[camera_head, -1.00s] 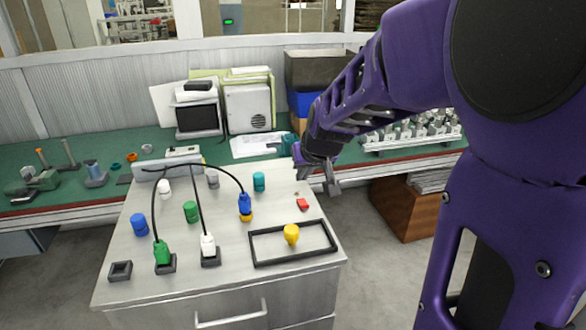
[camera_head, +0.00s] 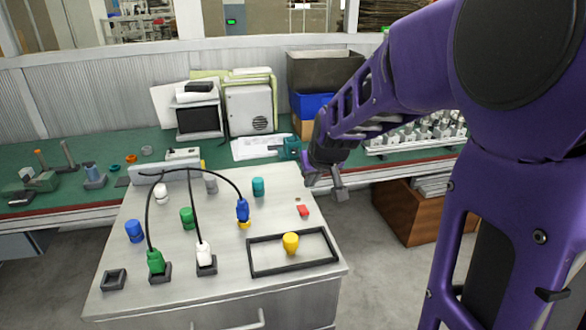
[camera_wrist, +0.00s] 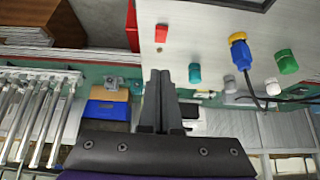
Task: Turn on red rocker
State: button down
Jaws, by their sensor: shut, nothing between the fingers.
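The red rocker (camera_head: 303,211) is a small red block on the right part of the light table top, behind the black frame. It also shows in the wrist view (camera_wrist: 161,33), near the top centre, beyond my fingertips. My gripper (camera_head: 341,192) is above and to the right of the rocker, over the table's right edge, and apart from it. In the wrist view my gripper's fingers (camera_wrist: 160,77) are together with nothing between them. Whether the rocker is pressed on or off is too small to tell.
A black frame (camera_head: 252,259) with a yellow knob (camera_head: 290,243) inside lies in front of the rocker. A teal cylinder (camera_head: 258,187) stands to its left. Cabled blue (camera_head: 242,210), white (camera_head: 204,252) and green (camera_head: 156,261) plugs stand further left. A green workbench (camera_head: 120,190) runs behind.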

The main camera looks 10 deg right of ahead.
jog(key=b, duration=0.1)
send_over(305, 212)
notch_tip(305, 212, down, 6)
jog(key=shift+a+f, duration=0.1)
jog(key=shift+f, duration=0.1)
jog(key=shift+s+f, duration=0.25)
jog(key=shift+f, duration=0.9)
jog(key=shift+s+f+b, duration=0.1)
jog(key=shift+f+b, duration=0.2)
jog(key=shift+f, duration=0.4)
jog(key=shift+s+f+b, duration=0.25)
jog(key=shift+f+b, duration=0.3)
jog(key=shift+r+p, duration=0.75)
jog(key=shift+r, duration=0.2)
jog(key=shift+r, duration=0.1)
